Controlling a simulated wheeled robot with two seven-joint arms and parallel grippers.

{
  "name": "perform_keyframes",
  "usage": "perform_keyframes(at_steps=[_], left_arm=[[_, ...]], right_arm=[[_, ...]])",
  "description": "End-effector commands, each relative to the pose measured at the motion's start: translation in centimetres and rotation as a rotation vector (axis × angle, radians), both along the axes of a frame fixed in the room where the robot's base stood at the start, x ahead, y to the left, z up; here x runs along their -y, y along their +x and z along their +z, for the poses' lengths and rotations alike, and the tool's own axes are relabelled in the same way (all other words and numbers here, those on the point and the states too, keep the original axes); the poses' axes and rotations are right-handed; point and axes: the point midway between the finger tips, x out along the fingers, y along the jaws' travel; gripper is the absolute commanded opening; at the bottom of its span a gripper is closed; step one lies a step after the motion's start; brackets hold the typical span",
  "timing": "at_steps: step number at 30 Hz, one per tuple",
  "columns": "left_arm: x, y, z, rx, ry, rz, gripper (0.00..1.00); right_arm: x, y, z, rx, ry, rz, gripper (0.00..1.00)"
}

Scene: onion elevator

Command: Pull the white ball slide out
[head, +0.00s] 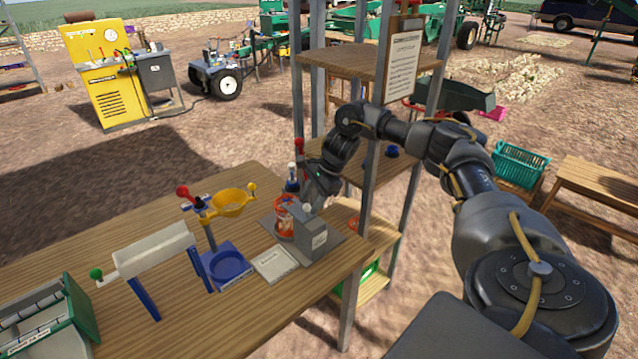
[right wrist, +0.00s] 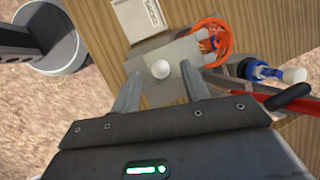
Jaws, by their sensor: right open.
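The white ball (right wrist: 161,69) shows in the right wrist view on top of a grey box (right wrist: 150,52). The grey box also shows in the head view (head: 313,240), on the wooden table near its right end. My right gripper (right wrist: 161,82) is open, with one finger on each side of the ball in the picture. I cannot tell whether the fingers touch it. In the head view my right gripper (head: 318,195) is just above the box. The slide part under the ball is hard to make out. My left gripper is not in view.
An orange round basket (right wrist: 210,40) stands against the box. A blue and white bottle-like item (right wrist: 268,72) and a red bar are close by. A white card (head: 275,264), a blue tray (head: 226,268) and a yellow bowl (head: 229,204) are to the left. A shelf post (head: 368,170) is near my arm.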

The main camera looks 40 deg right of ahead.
Motion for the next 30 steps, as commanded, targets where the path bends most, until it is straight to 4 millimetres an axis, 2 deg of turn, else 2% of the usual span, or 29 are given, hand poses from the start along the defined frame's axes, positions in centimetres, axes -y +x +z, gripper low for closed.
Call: perform_keyframes(at_steps=[3, 9, 19, 30], left_arm=[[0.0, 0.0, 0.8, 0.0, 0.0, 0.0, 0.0], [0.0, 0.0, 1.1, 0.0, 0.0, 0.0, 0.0], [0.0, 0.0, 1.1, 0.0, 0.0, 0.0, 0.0], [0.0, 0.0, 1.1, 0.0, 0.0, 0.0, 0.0]], right_arm=[[-0.6, 0.4, -1.4, -0.001, 0.0, -0.001, 0.46], [-1.2, 0.9, -3.0, 0.0, 0.0, -0.001, 0.46], [-1.3, 1.0, -3.4, 0.002, 0.0, -0.001, 0.46], [-1.2, 1.0, -3.3, 0.002, 0.0, -0.002, 0.0]])
